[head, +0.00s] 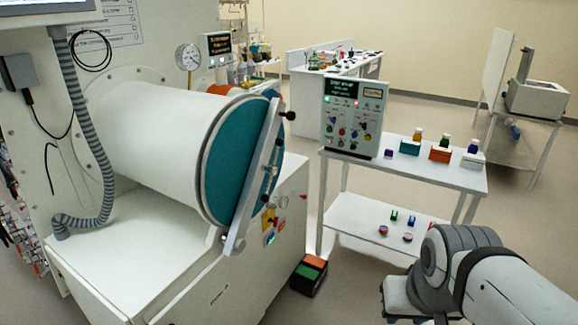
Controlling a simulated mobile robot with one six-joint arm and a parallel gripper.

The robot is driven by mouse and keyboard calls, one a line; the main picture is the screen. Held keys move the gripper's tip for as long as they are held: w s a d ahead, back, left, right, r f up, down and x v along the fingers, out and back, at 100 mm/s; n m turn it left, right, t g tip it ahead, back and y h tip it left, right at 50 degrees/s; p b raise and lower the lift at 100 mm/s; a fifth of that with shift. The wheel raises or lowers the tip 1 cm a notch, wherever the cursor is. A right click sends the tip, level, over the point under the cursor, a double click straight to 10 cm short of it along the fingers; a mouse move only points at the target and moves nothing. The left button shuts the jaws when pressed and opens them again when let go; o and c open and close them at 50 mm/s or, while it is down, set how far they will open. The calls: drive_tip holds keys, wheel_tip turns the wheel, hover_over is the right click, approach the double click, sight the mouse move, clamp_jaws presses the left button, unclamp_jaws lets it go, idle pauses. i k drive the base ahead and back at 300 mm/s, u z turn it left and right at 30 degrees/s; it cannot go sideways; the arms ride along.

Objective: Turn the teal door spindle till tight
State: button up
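The teal door (226,160) closes the end of a large white horizontal cylinder (155,130) at the left of the head view. A grey metal bar (262,160) crosses the door's face at a slant. A dark knob (289,115) sticks out near the bar's upper end. A small fitting near the bar's middle (273,170) may be the spindle; its shape is too small to tell, as is how tight it is. My arm comes in at the bottom right, apart from the door. My gripper is not visible.
A control panel (353,118) stands on a white two-shelf cart (455,178) right of the door, with small coloured items. A black box with orange and green top (309,274) sits on the floor by the cabinet. A ribbed hose (88,130) hangs at left. Floor between cabinet and my arm is partly clear.

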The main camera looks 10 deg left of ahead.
sight(272, 171)
drive_tip(key=u, duration=0.05)
drive_tip(key=i, duration=1)
drive_tip(key=z, duration=0.05)
